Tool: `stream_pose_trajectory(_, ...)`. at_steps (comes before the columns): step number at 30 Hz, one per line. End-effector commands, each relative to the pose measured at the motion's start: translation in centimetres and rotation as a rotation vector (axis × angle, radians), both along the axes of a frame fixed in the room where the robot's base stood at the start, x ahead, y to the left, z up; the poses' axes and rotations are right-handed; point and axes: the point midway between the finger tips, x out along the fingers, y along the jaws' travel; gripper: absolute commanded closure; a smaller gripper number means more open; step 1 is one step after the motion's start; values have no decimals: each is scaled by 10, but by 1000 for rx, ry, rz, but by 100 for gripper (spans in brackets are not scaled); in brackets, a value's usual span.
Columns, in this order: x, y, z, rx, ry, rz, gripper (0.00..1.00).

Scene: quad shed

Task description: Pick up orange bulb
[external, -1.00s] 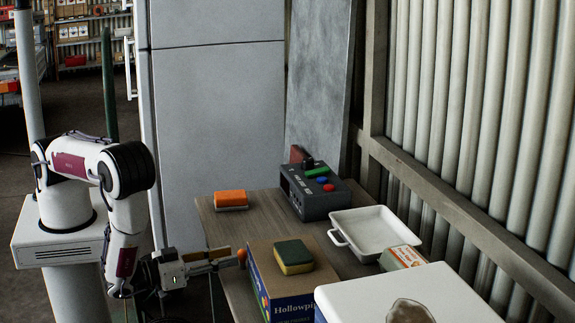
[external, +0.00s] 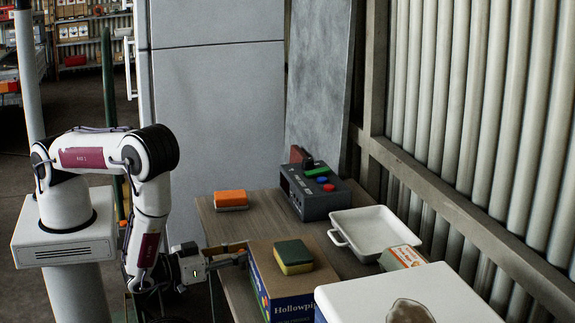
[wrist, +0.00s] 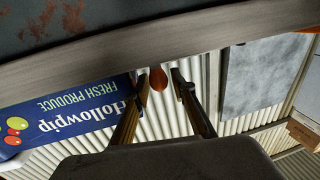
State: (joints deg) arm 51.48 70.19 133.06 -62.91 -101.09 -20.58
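The orange bulb (wrist: 158,78) shows in the wrist view as a small rounded orange shape beside the table edge. It appears between the tips of my gripper (wrist: 156,74), with a gap on each side. The two fingers are spread, so my gripper is open. In the external view my gripper (external: 243,257) is at the table's near left edge, beside the cardboard box. The bulb cannot be made out there and is hidden around the fingertips.
The Hollowpip box (external: 285,285) stands close to the right of my gripper, with a green-yellow sponge (external: 293,256) on top. An orange sponge (external: 231,199), a grey control box (external: 313,192) and a white tray (external: 372,232) are on the table (external: 262,215).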

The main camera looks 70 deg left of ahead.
Motion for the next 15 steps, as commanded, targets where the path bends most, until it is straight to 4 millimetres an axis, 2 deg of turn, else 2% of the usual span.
stream_pose_trajectory(9, 0, 0, 0, 0, 0, 0, 75)
stream_pose_trajectory(11, 0, 0, 0, 0, 0, 0, 89)
stream_pose_trajectory(12, 0, 0, 0, 0, 0, 0, 92)
stream_pose_trajectory(15, 0, 0, 0, 0, 0, 0, 93)
